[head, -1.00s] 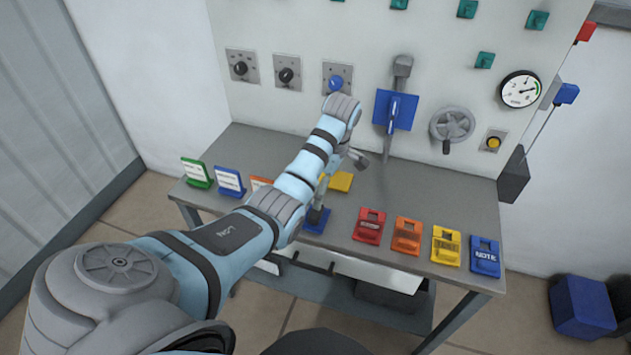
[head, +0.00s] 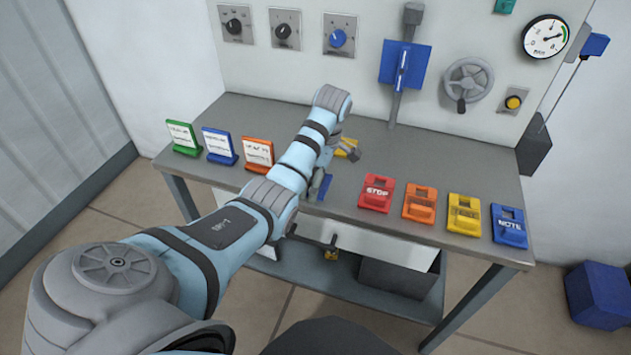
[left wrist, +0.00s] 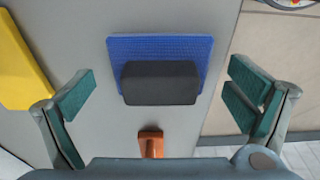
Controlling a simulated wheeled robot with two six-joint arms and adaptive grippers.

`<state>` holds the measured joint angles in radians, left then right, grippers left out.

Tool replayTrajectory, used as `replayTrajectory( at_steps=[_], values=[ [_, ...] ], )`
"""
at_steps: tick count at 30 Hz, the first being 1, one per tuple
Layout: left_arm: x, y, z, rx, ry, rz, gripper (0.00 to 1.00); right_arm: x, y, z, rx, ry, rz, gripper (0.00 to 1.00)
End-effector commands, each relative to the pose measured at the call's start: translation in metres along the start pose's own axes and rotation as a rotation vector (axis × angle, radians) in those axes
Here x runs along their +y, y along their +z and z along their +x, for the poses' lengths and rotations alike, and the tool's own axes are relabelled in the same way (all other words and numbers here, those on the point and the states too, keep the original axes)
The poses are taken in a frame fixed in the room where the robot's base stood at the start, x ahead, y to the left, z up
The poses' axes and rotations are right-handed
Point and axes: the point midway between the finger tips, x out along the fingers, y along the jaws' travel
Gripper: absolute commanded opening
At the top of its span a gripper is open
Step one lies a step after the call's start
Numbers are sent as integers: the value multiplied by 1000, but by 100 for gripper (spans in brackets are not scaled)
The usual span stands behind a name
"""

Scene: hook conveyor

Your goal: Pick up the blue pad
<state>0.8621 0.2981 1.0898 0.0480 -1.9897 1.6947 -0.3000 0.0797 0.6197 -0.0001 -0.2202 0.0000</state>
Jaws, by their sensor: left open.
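The blue pad (left wrist: 160,46) lies flat on the grey table, with a dark block-shaped grip (left wrist: 160,83) on it. In the head view only a small part of the blue pad (head: 325,186) shows beside my left gripper (head: 325,172); my arm hides the rest. In the left wrist view my left gripper (left wrist: 163,92) is open, with one green-padded finger on each side of the pad and a gap on both sides. Nothing is between the fingers in contact with them. My right gripper is not in view.
A yellow pad (left wrist: 18,62) lies beside the left finger; it also shows in the head view (head: 346,148). An orange object (left wrist: 151,143) is near the pad. Card stands (head: 258,153) and red, orange, yellow and blue holders (head: 377,194) stand on the table (head: 440,150).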

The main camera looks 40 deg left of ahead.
Motion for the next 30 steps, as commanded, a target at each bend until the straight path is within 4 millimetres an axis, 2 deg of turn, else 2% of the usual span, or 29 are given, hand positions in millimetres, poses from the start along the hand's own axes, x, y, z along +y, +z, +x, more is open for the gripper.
replayTrajectory(
  at_steps=[2, 3, 12, 23, 26, 30],
  values=[
    [0, 0, -3, 0, 1, 0, 98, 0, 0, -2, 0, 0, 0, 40],
    [0, 0, -3, 0, 1, 0, 95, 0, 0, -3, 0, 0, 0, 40],
    [0, 0, -3, 1, 0, 0, 47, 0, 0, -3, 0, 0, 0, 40],
    [0, -1, -9, 1, 0, 0, 47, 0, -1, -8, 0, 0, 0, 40],
    [0, -3, -20, 1, 1, 0, 47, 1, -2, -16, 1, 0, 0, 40],
    [0, -8, -49, 1, -1, 0, 47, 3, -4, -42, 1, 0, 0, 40]
  ],
)
